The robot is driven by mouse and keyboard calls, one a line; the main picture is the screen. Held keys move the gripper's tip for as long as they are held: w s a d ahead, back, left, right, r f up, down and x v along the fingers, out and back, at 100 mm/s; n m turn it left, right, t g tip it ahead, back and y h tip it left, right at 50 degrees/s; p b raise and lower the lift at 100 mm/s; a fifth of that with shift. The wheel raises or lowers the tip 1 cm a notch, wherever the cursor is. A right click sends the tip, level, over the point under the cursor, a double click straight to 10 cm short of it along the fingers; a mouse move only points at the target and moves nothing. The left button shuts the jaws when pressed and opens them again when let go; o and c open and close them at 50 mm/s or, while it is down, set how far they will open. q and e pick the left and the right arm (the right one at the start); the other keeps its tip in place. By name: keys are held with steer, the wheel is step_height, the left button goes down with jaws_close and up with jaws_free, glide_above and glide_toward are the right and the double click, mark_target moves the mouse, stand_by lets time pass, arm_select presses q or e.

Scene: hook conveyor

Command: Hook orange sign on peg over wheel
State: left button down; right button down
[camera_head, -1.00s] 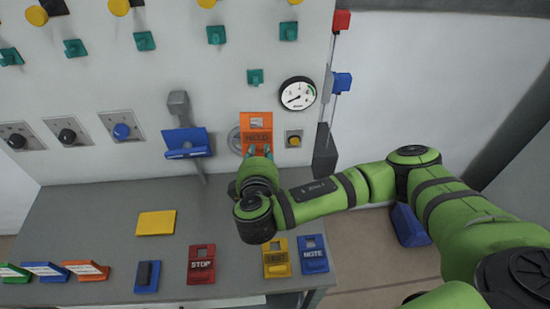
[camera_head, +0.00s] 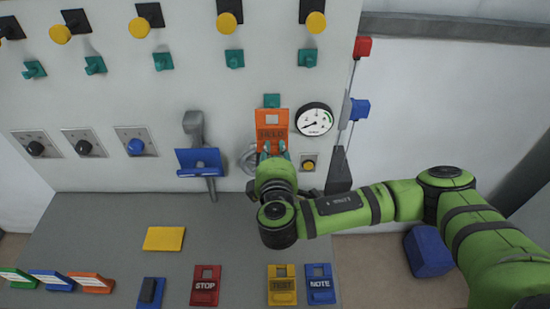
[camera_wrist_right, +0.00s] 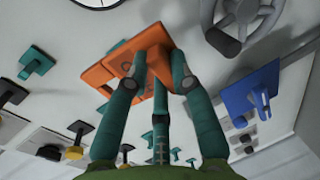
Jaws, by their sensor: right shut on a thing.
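The orange sign (camera_head: 272,119), with a square hole near its top, is held upright in front of the wall panel. My right gripper (camera_head: 273,155) is shut on its lower part; in the wrist view the gripper (camera_wrist_right: 160,72) pinches the orange sign (camera_wrist_right: 108,72). The teal peg (camera_head: 272,100) over the wheel shows just above the sign's top edge. Whether sign and peg touch cannot be told. The grey wheel (camera_head: 248,160) is partly hidden by the sign and gripper; it also shows in the wrist view (camera_wrist_right: 245,18). My left gripper is not in view.
A gauge (camera_head: 314,119) and a yellow button (camera_head: 309,164) are right of the sign. On the grey table (camera_head: 110,225) lie a yellow plate (camera_head: 164,239), a red STOP sign (camera_head: 205,285) and other signs.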

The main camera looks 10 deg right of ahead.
mark_target(275, 144)
steer(key=shift+b+x, duration=0.3)
steer(key=shift+x, duration=0.5)
steer(key=shift+r+b+x, duration=0.25)
steer(key=shift+b+x, duration=0.25)
steer(key=shift+x, duration=0.75)
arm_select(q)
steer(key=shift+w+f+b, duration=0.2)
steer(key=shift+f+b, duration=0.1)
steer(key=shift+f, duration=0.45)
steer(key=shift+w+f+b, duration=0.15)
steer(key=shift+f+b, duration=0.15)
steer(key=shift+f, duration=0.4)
arm_select(e)
steer(key=shift+x, duration=0.95)
steer(key=shift+f, duration=0.2)
steer(key=c, duration=1)
jaws_free()
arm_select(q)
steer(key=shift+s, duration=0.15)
